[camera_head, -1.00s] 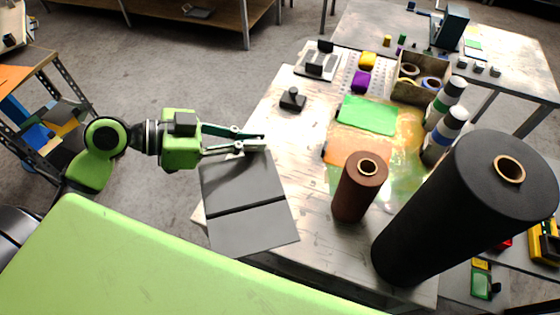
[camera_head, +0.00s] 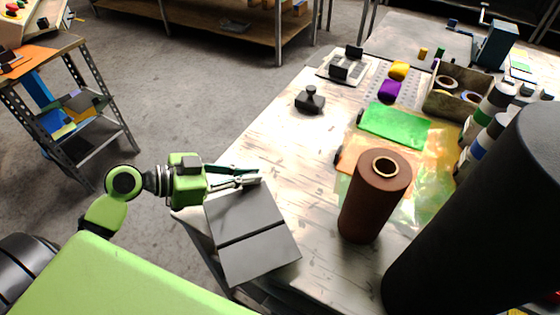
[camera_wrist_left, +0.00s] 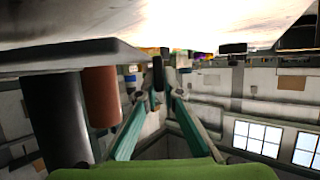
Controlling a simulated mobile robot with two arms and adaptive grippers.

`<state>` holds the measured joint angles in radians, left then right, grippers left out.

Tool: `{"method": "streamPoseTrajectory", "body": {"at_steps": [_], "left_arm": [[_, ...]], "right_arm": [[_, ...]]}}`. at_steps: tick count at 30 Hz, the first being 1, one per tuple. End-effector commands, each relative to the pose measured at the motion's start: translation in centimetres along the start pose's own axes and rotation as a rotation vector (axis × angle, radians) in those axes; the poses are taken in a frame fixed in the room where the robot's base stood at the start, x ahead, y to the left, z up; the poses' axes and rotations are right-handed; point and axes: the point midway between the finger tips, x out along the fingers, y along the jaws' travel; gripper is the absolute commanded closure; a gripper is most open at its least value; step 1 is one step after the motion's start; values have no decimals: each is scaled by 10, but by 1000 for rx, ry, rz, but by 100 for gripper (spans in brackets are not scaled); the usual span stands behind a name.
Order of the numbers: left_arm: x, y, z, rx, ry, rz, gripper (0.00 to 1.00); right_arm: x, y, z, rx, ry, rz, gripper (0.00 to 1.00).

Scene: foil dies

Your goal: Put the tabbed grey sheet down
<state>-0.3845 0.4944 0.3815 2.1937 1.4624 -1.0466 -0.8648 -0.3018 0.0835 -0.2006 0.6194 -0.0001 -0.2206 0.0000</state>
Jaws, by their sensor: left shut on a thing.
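My left gripper (camera_head: 250,181) is shut on the tab at the far edge of the tabbed grey sheet (camera_head: 252,250). The sheet is a flat dark grey panel with a dark line across its middle. It lies over the near left edge of the worktable (camera_head: 262,140), and its near corner reaches past that edge. I cannot tell whether it touches the tabletop. In the left wrist view, the gripper fingers (camera_wrist_left: 158,95) point away from the camera, and a grey panel (camera_wrist_left: 60,57) shows at the upper left. My right gripper is not in view.
A brown roll (camera_head: 372,205) and a large black roll (camera_head: 480,220) stand right of the sheet. Green (camera_head: 395,125) and orange foils lie behind the brown roll. A black knobbed block (camera_head: 310,101) stands farther back. The tabletop between the sheet and this block is bare.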

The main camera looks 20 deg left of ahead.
Motion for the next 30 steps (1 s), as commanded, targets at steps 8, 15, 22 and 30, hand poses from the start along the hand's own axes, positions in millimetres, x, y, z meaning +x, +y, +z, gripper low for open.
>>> {"method": "streamPoseTrajectory", "body": {"at_steps": [8,15,22,30], "left_arm": [[-32,-128,-17,-130,-4,-343,100],[-67,-200,-57,-204,-1,-520,100],[-83,-229,-78,-242,0,-587,100],[-41,-214,-82,-255,9,-591,100]], "right_arm": [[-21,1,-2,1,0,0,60],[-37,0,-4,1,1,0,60],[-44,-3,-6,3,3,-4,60],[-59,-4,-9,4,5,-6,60]]}}
